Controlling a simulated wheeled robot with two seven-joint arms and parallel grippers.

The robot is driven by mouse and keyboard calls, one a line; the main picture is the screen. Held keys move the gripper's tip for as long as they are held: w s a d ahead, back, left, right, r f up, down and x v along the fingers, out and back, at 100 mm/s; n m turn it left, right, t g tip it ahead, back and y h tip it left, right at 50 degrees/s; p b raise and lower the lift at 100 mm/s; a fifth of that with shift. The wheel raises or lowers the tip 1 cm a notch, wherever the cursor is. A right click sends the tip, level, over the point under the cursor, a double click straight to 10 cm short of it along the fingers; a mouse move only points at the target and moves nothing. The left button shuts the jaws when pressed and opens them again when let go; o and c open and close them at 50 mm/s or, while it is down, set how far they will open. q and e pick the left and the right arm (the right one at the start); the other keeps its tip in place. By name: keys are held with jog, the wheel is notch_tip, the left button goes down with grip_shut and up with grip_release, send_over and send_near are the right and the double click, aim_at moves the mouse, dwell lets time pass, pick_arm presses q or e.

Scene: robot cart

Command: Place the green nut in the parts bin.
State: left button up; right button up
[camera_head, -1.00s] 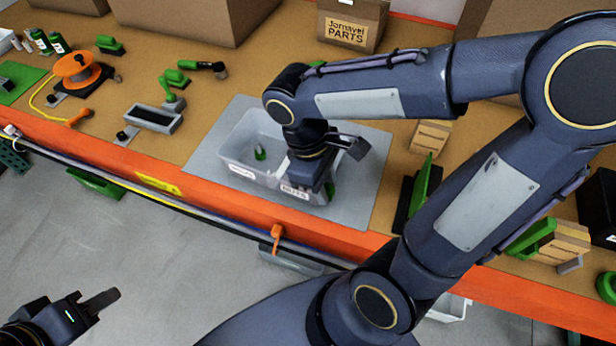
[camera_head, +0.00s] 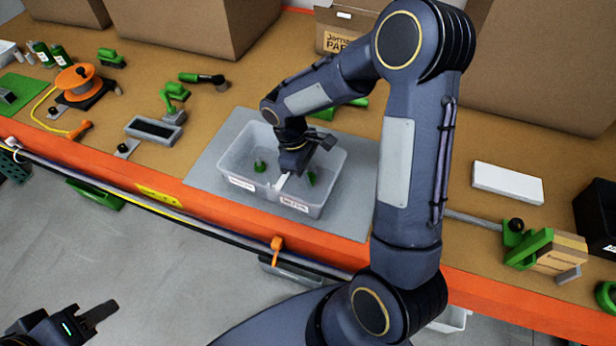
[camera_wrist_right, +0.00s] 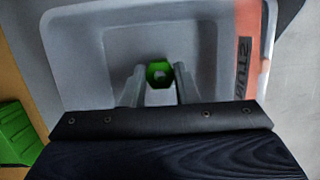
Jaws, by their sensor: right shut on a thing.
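The parts bin (camera_head: 335,185) is a translucent grey tray with two labelled compartments on a grey mat. Its right compartment has a label reading NUTS. My right gripper (camera_wrist_right: 159,78) is shut on the green hexagonal nut (camera_wrist_right: 159,72), with a finger on each side of it. In the head view the right gripper (camera_head: 308,170) is low over the right compartment, with the green nut (camera_head: 311,178) below it; whether the nut touches the floor is unclear. Another green part (camera_head: 260,167) is in the left compartment. My left gripper (camera_head: 100,313) is low at left, away from the bench; its jaw gap is unclear.
The bench's orange front edge (camera_head: 225,213) runs below the bin. A small grey tray (camera_head: 153,129) and a green-handled tool (camera_head: 174,98) stand to the left. A white box (camera_head: 507,183) and a green clamp (camera_head: 525,243) are at right. My right arm covers the bench right of the bin.

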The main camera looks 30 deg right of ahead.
jog(key=shift+f, duration=1.1)
jog(key=shift+f, duration=0.25)
jog(key=o, duration=1)
jog(key=shift+r, duration=0.1)
